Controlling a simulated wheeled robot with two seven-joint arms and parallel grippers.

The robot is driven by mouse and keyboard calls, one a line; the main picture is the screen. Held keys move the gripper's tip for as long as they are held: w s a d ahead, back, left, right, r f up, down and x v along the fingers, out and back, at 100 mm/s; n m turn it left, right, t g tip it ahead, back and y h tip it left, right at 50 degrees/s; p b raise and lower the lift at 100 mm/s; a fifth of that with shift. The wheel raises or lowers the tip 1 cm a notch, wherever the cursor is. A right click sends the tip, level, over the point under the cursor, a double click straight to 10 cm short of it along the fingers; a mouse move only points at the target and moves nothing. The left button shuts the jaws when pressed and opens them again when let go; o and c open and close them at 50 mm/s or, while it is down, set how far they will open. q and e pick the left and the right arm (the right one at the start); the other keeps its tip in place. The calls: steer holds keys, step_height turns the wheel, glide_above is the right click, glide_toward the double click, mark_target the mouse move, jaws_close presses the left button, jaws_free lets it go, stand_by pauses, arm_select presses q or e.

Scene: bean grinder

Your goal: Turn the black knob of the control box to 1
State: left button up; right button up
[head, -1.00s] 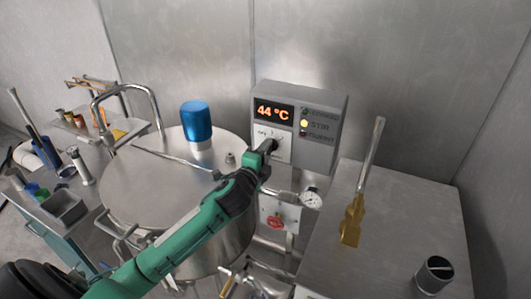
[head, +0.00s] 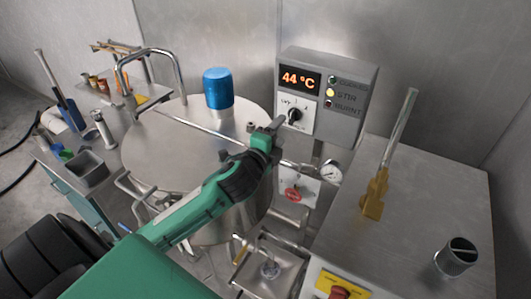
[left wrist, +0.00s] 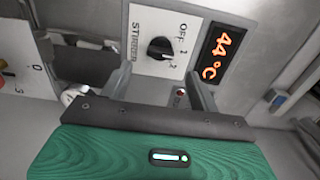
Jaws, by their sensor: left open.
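The control box (head: 345,82) stands behind the steel vessel, its display reading 44 °C. Its black knob (head: 295,115) sits on a white plate below the display. The left wrist view shows the knob (left wrist: 159,48) beside the marks OFF, 1 and 2; I cannot tell surely which mark it points at. My left gripper (head: 274,127) is open and empty, just below and left of the knob in the head view. In the left wrist view its two fingers (left wrist: 160,80) stand apart, with the knob beyond them and not touched. My right gripper is not in view.
The STIR lamp (head: 330,92) is lit yellow. The steel vessel (head: 165,155) with a blue-capped part (head: 218,88) lies left of the box. A pressure gauge (head: 331,172) is below it.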

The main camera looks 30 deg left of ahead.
arm_select(q)
steer(key=s+b, duration=0.2)
steer(key=s, duration=0.5)
steer(key=shift+s+d, duration=0.25)
steer(key=shift+s, duration=0.1)
